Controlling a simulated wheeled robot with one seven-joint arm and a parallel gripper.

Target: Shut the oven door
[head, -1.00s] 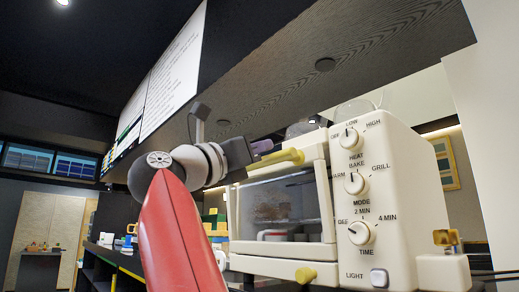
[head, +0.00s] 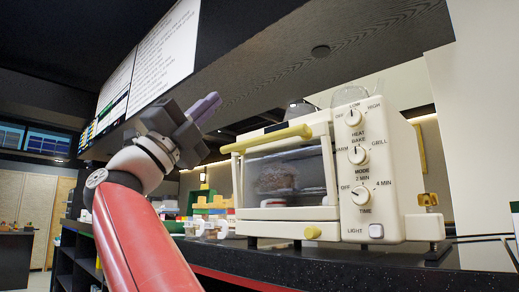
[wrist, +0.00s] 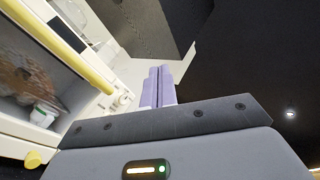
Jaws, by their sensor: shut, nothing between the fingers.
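The cream toaster oven (head: 400,180) stands on the dark counter. Its glass oven door (head: 290,175) is upright against the front, with a yellow handle bar (head: 267,138) along the top; I cannot tell whether a thin gap is left. The handle also shows in the wrist view (wrist: 60,45), left of the fingers. A brown food item (head: 277,178) and a white cup (wrist: 43,114) show through the glass. My gripper (head: 209,104), with lavender fingers, is shut and empty. It is up and left of the handle, apart from it in the picture.
Colored blocks (head: 212,203) and small items stand on the counter left of the oven. A dark overhead panel with a menu board (head: 150,65) hangs above. Oven knobs (head: 358,155) are on the right front.

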